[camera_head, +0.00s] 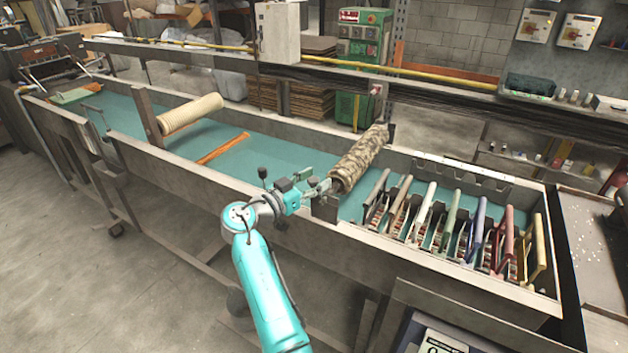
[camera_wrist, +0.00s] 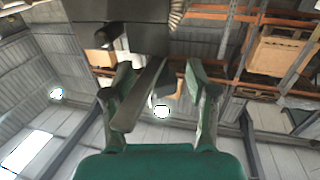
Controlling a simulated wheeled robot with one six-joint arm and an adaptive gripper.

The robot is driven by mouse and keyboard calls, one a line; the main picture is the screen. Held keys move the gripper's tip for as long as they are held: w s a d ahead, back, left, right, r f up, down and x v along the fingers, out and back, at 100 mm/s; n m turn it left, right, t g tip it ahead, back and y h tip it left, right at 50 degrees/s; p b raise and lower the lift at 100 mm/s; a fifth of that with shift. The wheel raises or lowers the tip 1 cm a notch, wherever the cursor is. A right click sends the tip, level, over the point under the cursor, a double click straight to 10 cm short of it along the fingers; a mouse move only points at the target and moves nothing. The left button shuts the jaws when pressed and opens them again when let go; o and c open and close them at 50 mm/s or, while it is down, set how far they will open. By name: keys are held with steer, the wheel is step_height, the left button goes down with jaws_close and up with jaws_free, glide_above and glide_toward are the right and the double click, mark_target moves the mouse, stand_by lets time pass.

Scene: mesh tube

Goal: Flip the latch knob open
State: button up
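A mottled mesh tube (camera_head: 360,158) lies across the trough, its near end by the front wall. My gripper (camera_head: 319,187) is at this near end, above the wall. In the wrist view, my gripper's two fingers (camera_wrist: 158,88) are apart. A flat dark grey bar (camera_wrist: 141,95), probably the latch lever, reaches down between them from a dark block (camera_wrist: 115,12). The bar looks nearer the left finger; I cannot tell whether they touch. A dark rounded piece under the block (camera_wrist: 105,37) may be the knob. The latch is too small to make out in the head view.
A rack of several coloured-handled tools (camera_head: 460,222) stands in the trough right of the tube. A pale roller (camera_head: 190,114) and an orange-brown bar (camera_head: 222,148) lie to the left. The trough's front wall (camera_head: 410,256) runs below my gripper. Open floor (camera_head: 120,290) lies at the left front.

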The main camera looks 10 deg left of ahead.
steer(key=v, duration=1.2)
stand_by(0.3)
